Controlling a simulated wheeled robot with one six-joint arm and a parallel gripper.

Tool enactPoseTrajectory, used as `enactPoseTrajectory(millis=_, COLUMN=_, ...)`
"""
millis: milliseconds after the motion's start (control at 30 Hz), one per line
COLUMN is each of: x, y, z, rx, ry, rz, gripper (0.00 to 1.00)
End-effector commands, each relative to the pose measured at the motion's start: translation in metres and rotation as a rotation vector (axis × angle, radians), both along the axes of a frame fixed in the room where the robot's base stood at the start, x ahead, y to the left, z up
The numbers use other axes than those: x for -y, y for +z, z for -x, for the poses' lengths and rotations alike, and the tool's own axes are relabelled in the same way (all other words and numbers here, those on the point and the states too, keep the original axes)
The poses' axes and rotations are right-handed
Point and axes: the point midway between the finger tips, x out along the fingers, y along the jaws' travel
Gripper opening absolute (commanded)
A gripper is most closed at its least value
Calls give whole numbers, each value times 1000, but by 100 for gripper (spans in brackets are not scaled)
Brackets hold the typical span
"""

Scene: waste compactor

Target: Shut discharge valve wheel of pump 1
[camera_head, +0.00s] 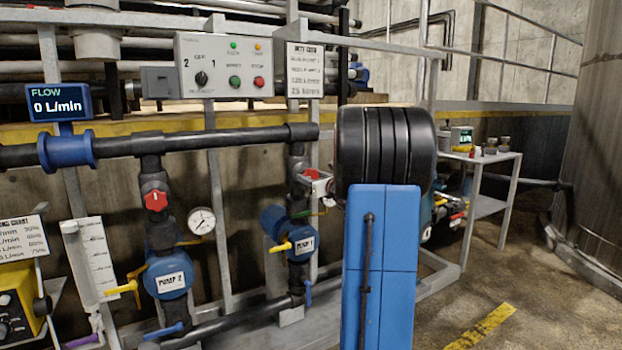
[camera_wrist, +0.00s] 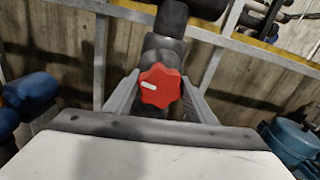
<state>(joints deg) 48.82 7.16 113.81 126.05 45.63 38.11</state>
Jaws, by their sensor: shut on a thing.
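The red discharge valve wheel (camera_wrist: 161,88) sits on a dark vertical pipe in the middle of the wrist view, with a white mark on its face. My gripper (camera_wrist: 158,92) has one grey finger on each side of the wheel and is shut on it. In the head view the red wheel (camera_head: 311,174) shows above the blue pump labelled PUMP 1 (camera_head: 300,244). My gripper (camera_head: 318,187) reaches it from the right, and my arm hides part of the wheel and the pipe there.
Pump 2 (camera_head: 170,279) stands to the left with its own red wheel (camera_head: 156,201) and a pressure gauge (camera_head: 202,221). The flow display (camera_head: 57,103) reads 0 L/min. A control box (camera_head: 225,65) hangs above the pipe. A side table (camera_head: 497,157) stands at right, with open floor in front.

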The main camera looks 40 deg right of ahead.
Motion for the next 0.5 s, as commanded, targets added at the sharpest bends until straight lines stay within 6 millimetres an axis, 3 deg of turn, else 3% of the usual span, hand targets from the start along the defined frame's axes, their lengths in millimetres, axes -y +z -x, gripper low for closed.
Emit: enactPoseTrajectory(millis=500, x=0, y=-4, z=1, rx=109, ry=-2, rz=-480, gripper=27)
